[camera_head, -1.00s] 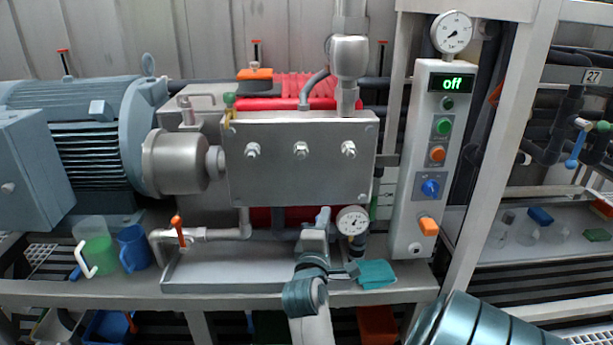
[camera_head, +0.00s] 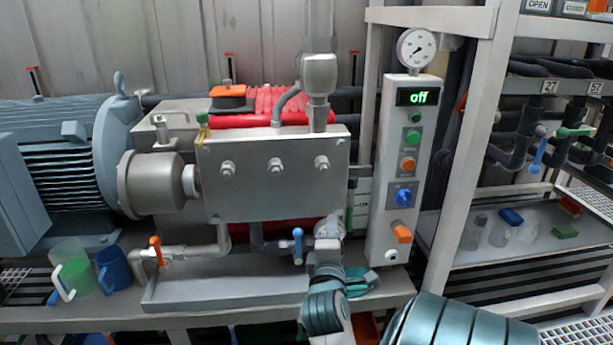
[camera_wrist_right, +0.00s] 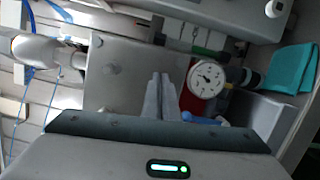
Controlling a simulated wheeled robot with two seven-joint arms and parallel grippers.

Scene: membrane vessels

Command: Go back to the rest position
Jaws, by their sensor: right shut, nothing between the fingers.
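My right gripper (camera_head: 328,228) is in front of the pump bench, just right of a blue-handled valve (camera_head: 298,246) below the steel block. Its jaws are shut and empty; the shut fingers (camera_wrist_right: 160,98) show clearly in the right wrist view. A dial gauge (camera_wrist_right: 207,78) appears just right of the fingers there. In the head view the gripper hides that gauge. Whether the fingers touch anything behind them I cannot tell. My left gripper is not in view.
A control panel (camera_head: 402,165) reading "off" stands right of the gripper. A teal cloth (camera_head: 362,279) lies by my wrist and shows in the wrist view. An orange-handled valve (camera_head: 156,248), a jug (camera_head: 73,268) and a blue mug (camera_head: 113,268) are at left. A post (camera_head: 462,165) stands right.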

